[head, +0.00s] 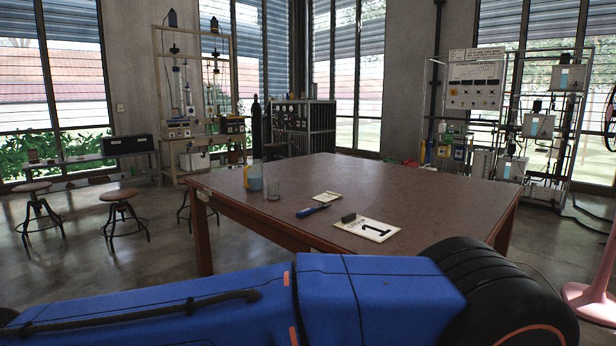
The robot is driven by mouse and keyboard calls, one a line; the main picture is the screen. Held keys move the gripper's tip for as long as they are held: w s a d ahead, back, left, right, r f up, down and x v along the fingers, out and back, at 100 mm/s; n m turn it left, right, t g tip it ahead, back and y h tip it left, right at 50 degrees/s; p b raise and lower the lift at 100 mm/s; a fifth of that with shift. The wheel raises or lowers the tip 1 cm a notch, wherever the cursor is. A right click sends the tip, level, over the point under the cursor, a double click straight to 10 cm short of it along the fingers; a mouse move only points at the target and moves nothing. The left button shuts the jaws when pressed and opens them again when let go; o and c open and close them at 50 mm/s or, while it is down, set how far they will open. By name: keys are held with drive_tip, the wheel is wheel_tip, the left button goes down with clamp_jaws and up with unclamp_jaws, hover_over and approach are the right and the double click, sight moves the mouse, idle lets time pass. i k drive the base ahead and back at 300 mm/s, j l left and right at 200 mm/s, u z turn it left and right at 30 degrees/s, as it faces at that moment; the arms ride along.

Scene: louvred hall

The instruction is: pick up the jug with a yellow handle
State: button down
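The jug with a yellow handle (255,184) stands upright on the left part of the brown table (420,190), near its left edge. Its body looks pale, and the yellow handle shows on its left side. A small clear glass (273,193) stands just to its right and slightly nearer. My gripper is not in view; only my blue arm with a black joint crosses the foreground, apart from the jug and on the near side of the table.
On the table lie a blue tool (312,210), a card marked 1 (368,230) with a dark block (348,217) on it, and a smaller card (327,197). The table's right and far parts are clear. Stools (120,196) stand left; a pink stand (592,298) is right.

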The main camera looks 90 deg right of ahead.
sight(253, 168)
drive_tip(key=z, duration=2.65)
